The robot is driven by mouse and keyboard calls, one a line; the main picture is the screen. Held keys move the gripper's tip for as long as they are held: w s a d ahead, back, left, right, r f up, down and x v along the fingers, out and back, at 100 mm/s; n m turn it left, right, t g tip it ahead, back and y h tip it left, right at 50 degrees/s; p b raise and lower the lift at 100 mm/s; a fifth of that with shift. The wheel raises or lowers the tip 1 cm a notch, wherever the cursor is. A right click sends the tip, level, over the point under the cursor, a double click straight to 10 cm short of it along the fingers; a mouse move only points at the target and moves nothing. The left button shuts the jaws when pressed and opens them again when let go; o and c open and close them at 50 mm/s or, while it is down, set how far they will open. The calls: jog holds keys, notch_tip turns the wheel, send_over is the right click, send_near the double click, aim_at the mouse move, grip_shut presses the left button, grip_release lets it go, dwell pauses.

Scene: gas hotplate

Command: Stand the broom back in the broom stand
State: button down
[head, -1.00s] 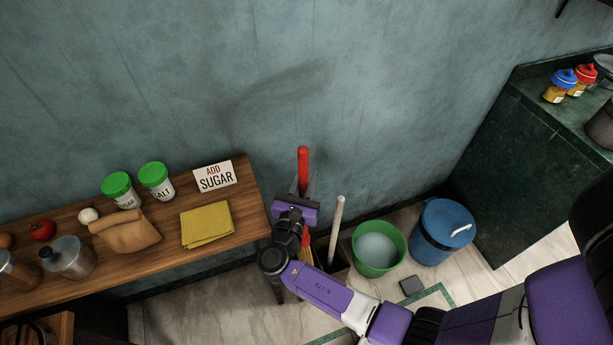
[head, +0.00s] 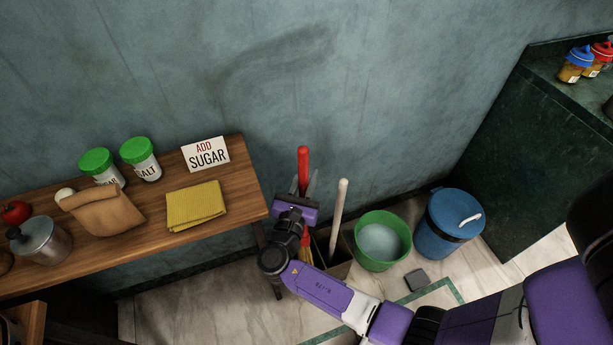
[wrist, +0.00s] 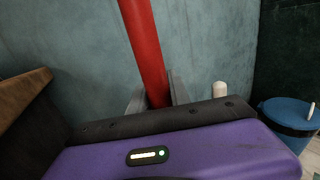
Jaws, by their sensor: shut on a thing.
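The broom has a red handle (head: 303,158) that stands up about vertical. My gripper (head: 305,190) is shut on this handle, whose top sticks out above the fingers. In the wrist view the red handle (wrist: 147,50) runs up between the two grey fingers (wrist: 155,98). A small orange-yellow part shows below my gripper; the rest of the broom's lower end is hidden behind my arm. The broom stand (head: 338,270) is a box on the floor just right of my wrist, partly covered by my arm. I cannot tell whether the broom's foot is inside it.
A pale pole (head: 339,215) leans up out of the stand. A green bucket (head: 382,242) and a blue lidded bin (head: 452,222) stand to its right, with a grey block (head: 417,280) in front. A wooden table (head: 120,232) with a yellow cloth (head: 195,205) is close on the left.

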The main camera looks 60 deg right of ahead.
notch_tip(320, 180, down, 16)
jog(key=b, duration=1.3)
jog(key=shift+f, duration=0.2)
jog(key=shift+f+b, duration=0.45)
jog(key=shift+f, duration=0.3)
dwell(0.6)
jog(key=c, duration=1.1)
grip_release()
jog(key=shift+p+v, duration=0.65)
jog(key=shift+v, duration=3.3)
